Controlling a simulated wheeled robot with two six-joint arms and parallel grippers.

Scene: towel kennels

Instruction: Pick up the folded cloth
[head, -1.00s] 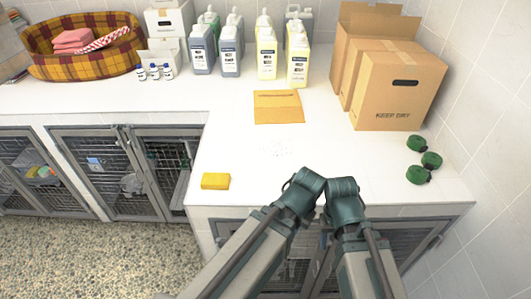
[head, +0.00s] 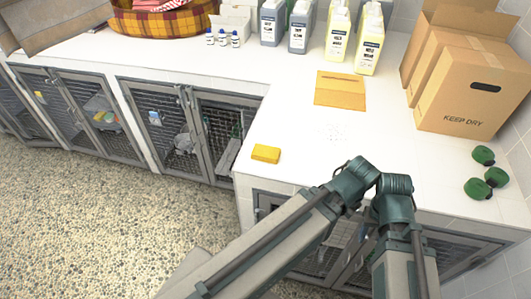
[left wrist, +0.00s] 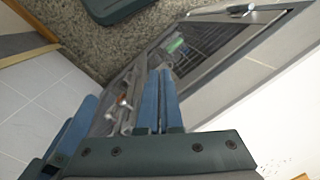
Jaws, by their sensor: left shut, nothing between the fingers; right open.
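Pink folded cloth (head: 158,4) lies in the plaid basket (head: 165,22) at the top left of the head view, cut off by the frame's upper edge. A red-and-white striped item lies beside it. My left gripper (left wrist: 161,74) shows in the left wrist view, its two blue fingers pressed together with nothing between them, pointing toward a metal kennel door. It is not near the cloth. In the head view my arm links fold over the counter's front edge. My right gripper's fingers do not show.
The white counter (head: 300,120) holds a yellow block (head: 265,153), an orange envelope (head: 340,91), several bottles (head: 368,40), cardboard boxes (head: 470,95) and green rolls (head: 484,155). Kennels (head: 165,130) line the space below. The speckled floor (head: 90,220) at left is clear.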

